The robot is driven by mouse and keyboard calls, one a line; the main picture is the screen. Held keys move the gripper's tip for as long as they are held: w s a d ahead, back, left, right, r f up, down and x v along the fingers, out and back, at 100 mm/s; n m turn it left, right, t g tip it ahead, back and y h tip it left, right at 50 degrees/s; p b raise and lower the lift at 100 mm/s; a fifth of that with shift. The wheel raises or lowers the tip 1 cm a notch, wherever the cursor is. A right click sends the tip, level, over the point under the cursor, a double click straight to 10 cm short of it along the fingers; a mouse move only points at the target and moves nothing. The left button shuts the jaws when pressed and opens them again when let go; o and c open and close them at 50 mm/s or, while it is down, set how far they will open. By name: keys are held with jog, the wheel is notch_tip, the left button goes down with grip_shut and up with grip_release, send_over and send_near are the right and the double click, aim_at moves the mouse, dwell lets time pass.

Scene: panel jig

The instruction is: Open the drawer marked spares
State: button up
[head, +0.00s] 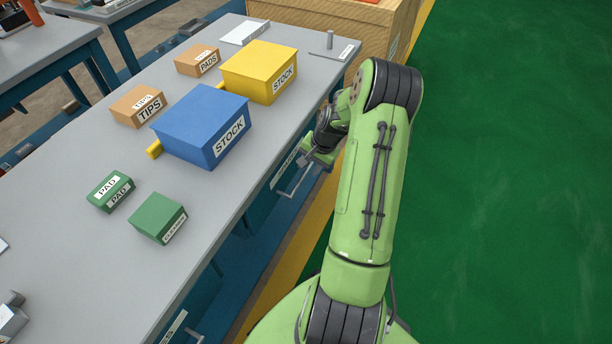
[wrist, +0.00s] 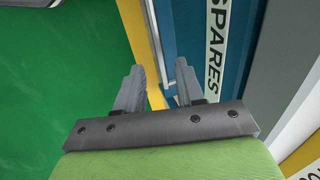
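The drawer marked spares shows in the wrist view as a blue front with a white SPARES label (wrist: 217,45). It looks shut. A thin grey bar handle (wrist: 157,50) stands out from that front. In the head view, the handle (head: 293,182) is under the bench's right edge, and the label is too small to read. My gripper (wrist: 158,80) is open, with a finger on each side of the handle's near end in the wrist view. I cannot tell whether the handle is fully between the fingers. My gripper (head: 312,158) is partly hidden by my arm in the head view.
The grey bench top (head: 60,225) holds a blue STOCK box (head: 200,120), a yellow STOCK box (head: 258,70) and several smaller boxes. Another handle (head: 193,334) is lower on the bench side. A wooden crate (head: 330,25) stands beyond. The green floor (head: 510,180) at right is clear.

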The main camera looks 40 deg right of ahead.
aim_at(304, 175)
jog(key=x, duration=0.4)
jog(key=shift+b, duration=0.4)
jog(key=shift+r, duration=0.1)
grip_shut()
dwell(0.9)
